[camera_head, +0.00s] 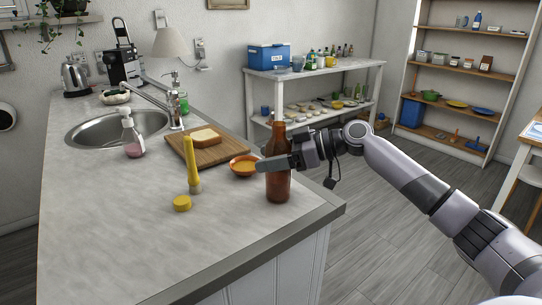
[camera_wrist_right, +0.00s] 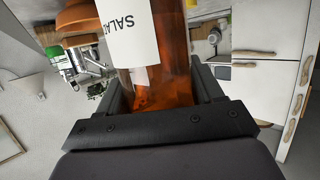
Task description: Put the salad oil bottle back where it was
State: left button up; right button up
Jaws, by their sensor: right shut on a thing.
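The salad oil bottle (camera_head: 278,186) is brown and upright at the right part of the grey counter (camera_head: 110,235). My right gripper (camera_head: 277,163) reaches in from the right and is shut on the bottle's body. In the right wrist view the amber bottle (camera_wrist_right: 165,85) with its white "SALA…" label stands between the two dark fingers (camera_wrist_right: 160,100). In the head view I cannot tell whether the bottle's base touches the counter. My left gripper is not in view.
An orange bowl (camera_head: 243,166) is just left of the bottle. A yellow bottle (camera_head: 192,165), a yellow lid (camera_head: 182,203) and a cutting board (camera_head: 212,157) with bread (camera_head: 205,136) are further left. The front of the counter is clear. A white shelf (camera_head: 345,75) stands behind.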

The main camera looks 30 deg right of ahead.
jog(key=shift+f, duration=0.1)
jog(key=o, duration=1.6)
jog(key=shift+b+v, duration=1.7)
jog(key=shift+v, duration=4.35)
